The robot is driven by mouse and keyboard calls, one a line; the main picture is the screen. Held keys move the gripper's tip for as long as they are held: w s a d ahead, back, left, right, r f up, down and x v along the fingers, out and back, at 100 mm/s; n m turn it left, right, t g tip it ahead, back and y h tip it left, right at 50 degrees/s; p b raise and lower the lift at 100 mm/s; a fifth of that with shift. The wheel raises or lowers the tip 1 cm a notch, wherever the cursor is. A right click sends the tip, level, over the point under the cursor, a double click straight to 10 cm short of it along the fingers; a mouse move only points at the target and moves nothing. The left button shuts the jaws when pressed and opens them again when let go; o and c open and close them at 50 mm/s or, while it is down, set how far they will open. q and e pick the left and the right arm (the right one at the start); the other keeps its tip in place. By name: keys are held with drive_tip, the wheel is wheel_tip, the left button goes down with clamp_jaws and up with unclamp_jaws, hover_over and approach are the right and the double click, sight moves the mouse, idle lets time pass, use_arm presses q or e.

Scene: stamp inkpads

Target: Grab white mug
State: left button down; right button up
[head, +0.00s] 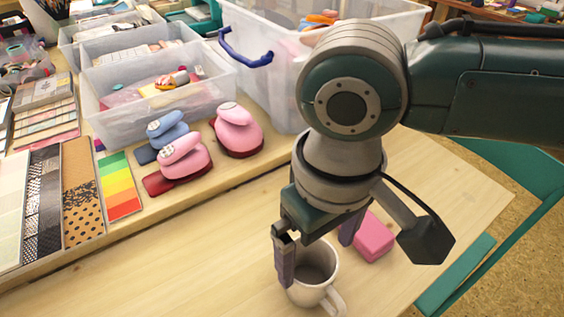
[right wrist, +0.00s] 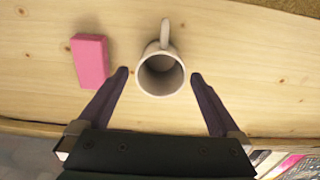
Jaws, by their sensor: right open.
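The white mug (head: 308,294) stands upright on the wooden table at the bottom of the head view, its handle toward the lower right. In the right wrist view the mug (right wrist: 160,76) shows its open mouth, with the handle at the top. My right gripper (head: 316,264) is open above and around the mug. In the right wrist view its fingertips (right wrist: 160,73) lie on either side of the mug, with a gap on each side. The gripper and one finger hide part of the mug in the head view. My left gripper is not in view.
A pink block (head: 373,237) lies on the table close to the right finger; it also shows in the right wrist view (right wrist: 90,60). Pink and blue punches (head: 180,158), clear plastic bins (head: 158,85) and sample cards (head: 82,190) fill the back left. The table's front left is clear.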

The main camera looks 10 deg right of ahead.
sight(314, 264)
wheel_tip(314, 264, down, 4)
drive_tip(key=shift+a+b, duration=0.15)
drive_tip(key=shift+b, duration=0.4)
drive_tip(key=c, duration=1.3)
drive_tip(key=shift+c, duration=0.6)
drive_tip(key=shift+r, duration=0.15)
